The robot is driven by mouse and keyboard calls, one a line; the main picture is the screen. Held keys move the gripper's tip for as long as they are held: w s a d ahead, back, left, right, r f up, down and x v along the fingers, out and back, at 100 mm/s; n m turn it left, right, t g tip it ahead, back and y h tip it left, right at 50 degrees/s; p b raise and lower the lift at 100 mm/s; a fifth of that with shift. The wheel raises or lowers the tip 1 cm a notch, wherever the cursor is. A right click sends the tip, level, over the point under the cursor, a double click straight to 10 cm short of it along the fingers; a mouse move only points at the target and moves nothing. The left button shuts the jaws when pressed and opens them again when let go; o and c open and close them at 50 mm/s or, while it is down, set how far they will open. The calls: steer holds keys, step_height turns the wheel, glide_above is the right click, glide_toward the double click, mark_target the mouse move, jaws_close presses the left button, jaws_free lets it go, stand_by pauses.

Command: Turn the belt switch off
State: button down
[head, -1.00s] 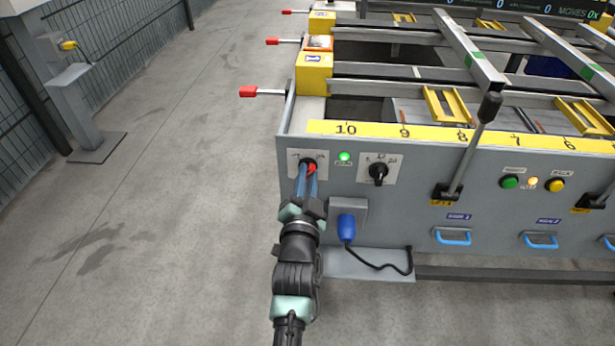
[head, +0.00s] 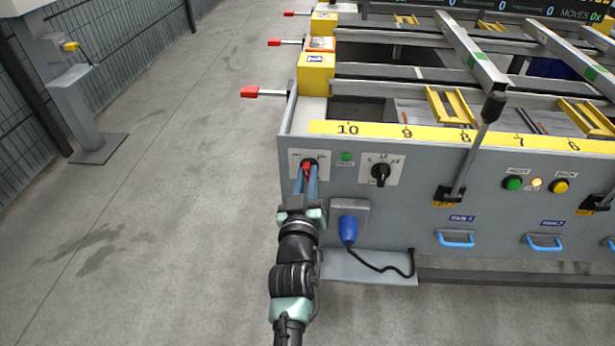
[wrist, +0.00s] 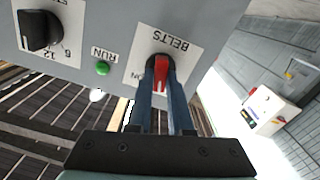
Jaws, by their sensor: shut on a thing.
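The belt switch is a red handle (head: 307,168) on a black round base, on a white plate at the left end of the grey front panel. In the wrist view the plate reads BELTS, and the red handle (wrist: 160,72) sits between my two blue fingers. My gripper (head: 306,175) is shut on the red handle. The RUN lamp (head: 346,157) beside the plate is dark green and looks unlit; it also shows in the wrist view (wrist: 103,68). The fingers hide part of the switch.
A black rotary knob (head: 381,173) is right of the lamp. A blue plug (head: 348,230) with a black cable hangs below. A tall black-knobbed lever (head: 476,145) and green and yellow buttons stand further right.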

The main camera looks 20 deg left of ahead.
steer(key=n, duration=0.5)
steer(key=shift+n, duration=0.3)
steer(key=shift+f, duration=0.1)
stand_by(0.4)
steer(key=c, duration=0.8)
jaws_free()
steer(key=shift+s, duration=0.15)
steer(key=p+v, duration=0.2)
steer(key=v, duration=1)
steer(key=shift+s, duration=0.4)
